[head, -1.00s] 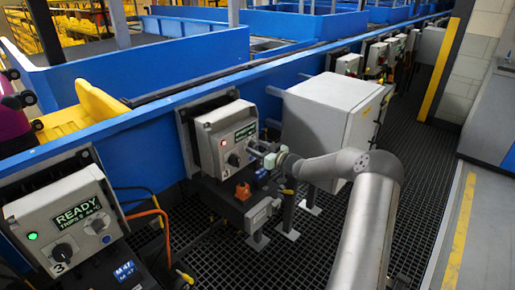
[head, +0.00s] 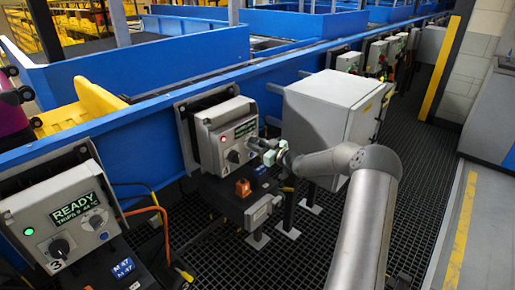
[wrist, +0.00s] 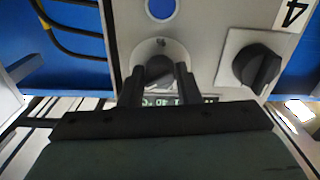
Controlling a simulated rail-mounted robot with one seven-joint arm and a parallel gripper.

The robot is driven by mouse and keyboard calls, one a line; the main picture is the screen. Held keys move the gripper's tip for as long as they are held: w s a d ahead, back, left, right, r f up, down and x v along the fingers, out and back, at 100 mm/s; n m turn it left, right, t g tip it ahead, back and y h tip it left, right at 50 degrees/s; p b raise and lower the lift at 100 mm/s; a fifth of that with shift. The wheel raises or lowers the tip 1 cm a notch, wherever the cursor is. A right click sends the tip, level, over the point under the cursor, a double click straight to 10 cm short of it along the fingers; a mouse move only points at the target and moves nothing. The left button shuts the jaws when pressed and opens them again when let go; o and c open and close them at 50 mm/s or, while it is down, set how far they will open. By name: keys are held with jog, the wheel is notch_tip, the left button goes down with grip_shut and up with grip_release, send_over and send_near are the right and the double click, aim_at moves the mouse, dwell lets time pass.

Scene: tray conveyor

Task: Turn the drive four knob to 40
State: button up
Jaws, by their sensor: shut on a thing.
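The drive four box is a grey control box (head: 207,137) in the middle of the head view, with a small lit display (head: 238,130) and a red lamp (head: 223,140). In the wrist view the box face appears upside down with a "4" label (wrist: 292,13). My gripper (wrist: 160,78) is shut on a small dark round knob (wrist: 159,68) on a pale round plate. A larger dark selector (wrist: 257,67) sits to its right, apart from the fingers.
The drive three box (head: 50,215) stands at the near left, with a green lamp and a READY display. A large grey cabinet (head: 318,120) stands close to the right of my gripper. Cables and an orange connector (head: 243,188) are below. The grated floor is open at right.

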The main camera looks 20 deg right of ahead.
jog(key=n+b, duration=1.1)
jog(key=b, duration=0.2)
jog(key=n+b, duration=1.2)
jog(key=b, duration=0.1)
jog(key=shift+d+f+b, duration=0.1)
jog(key=shift+f+b, duration=0.1)
jog(key=shift+b, duration=0.15)
jog(key=shift+r+n+b, duration=0.25)
jog(key=shift+n+b, duration=0.8)
jog(key=shift+n, duration=0.25)
jog(key=o, duration=0.9)
jog(key=shift+o, duration=0.2)
jog(key=shift+s, duration=0.1)
